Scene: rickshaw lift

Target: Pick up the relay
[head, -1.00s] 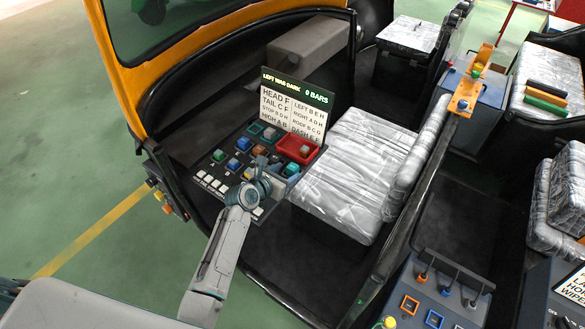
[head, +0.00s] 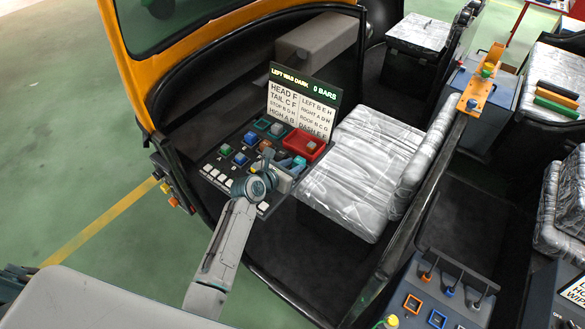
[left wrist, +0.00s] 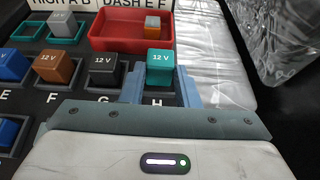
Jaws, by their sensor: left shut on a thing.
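A teal relay marked 12 V (left wrist: 160,60) stands above the letter H on the relay panel; it also shows in the head view (head: 299,161). My left gripper (left wrist: 161,82) is shut on it, one blue-grey finger on each side. In the head view my left gripper (head: 287,173) reaches over the panel's right part. Whether the relay is clear of its socket I cannot tell. A black relay (left wrist: 103,70), a brown relay (left wrist: 54,67) and a blue relay (left wrist: 12,67) stand to its left. My right gripper is not seen.
A red tray (left wrist: 107,44) with a grey and orange relay (left wrist: 152,27) lies just behind the teal relay. A label board (head: 302,103) rises behind the panel. A plastic-wrapped seat (head: 350,185) stands close on the right.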

